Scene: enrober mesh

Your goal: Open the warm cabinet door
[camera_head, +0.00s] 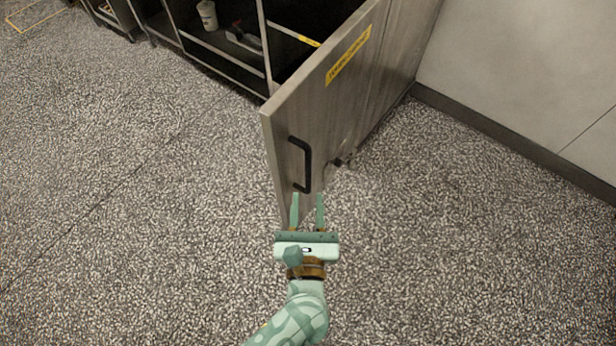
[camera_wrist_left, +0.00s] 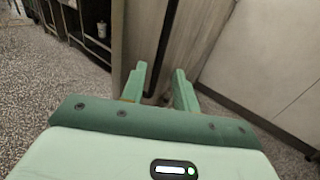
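The warm cabinet door (camera_head: 340,110) is a grey wood-look panel with a yellow label (camera_head: 348,56). It stands swung out from the cabinet, with the dark interior showing to its left. Its black bar handle (camera_head: 306,163) is on the face toward the right. My left gripper (camera_head: 307,197) is open and empty, with its fingertips close to the handle's lower end. In the left wrist view the handle (camera_wrist_left: 166,45) appears between the green fingertips (camera_wrist_left: 160,72). I cannot tell whether they touch it. My right gripper is not in view.
Open dark shelving (camera_head: 235,40) at the back left holds a white tub (camera_head: 207,15). A pale wall (camera_head: 530,80) with a dark skirting stands at the right. A small dark fitting (camera_head: 342,162) shows by the door's lower part. The speckled floor (camera_head: 130,200) is clear.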

